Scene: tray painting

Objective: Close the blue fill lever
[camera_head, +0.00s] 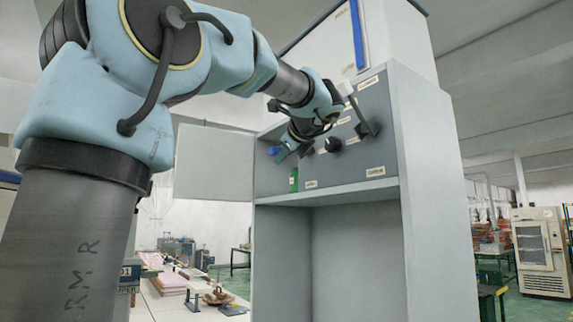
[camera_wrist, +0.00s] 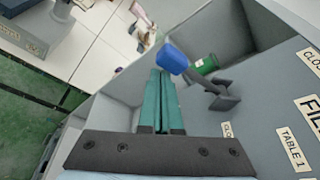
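The blue fill lever shows in the wrist view as a blue knob (camera_wrist: 174,58) on a dark grey arm, mounted on the grey panel (camera_wrist: 262,120). In the head view its blue end (camera_head: 274,150) shows at the left of the panel, partly behind my gripper. My gripper (camera_wrist: 160,74) has green fingers lying side by side, shut with nothing seen between them. The fingertips are just left of the blue knob in the wrist view. I cannot tell whether they touch it. In the head view my gripper (camera_head: 284,154) is small and partly hidden by my wrist.
A green cylinder (camera_wrist: 205,65) sits by the lever; it also shows in the head view (camera_head: 293,180). Black knobs (camera_head: 333,144) and another lever (camera_head: 366,118) are to the right on the panel. An open cabinet door (camera_head: 213,163) stands at left. The compartment below is empty.

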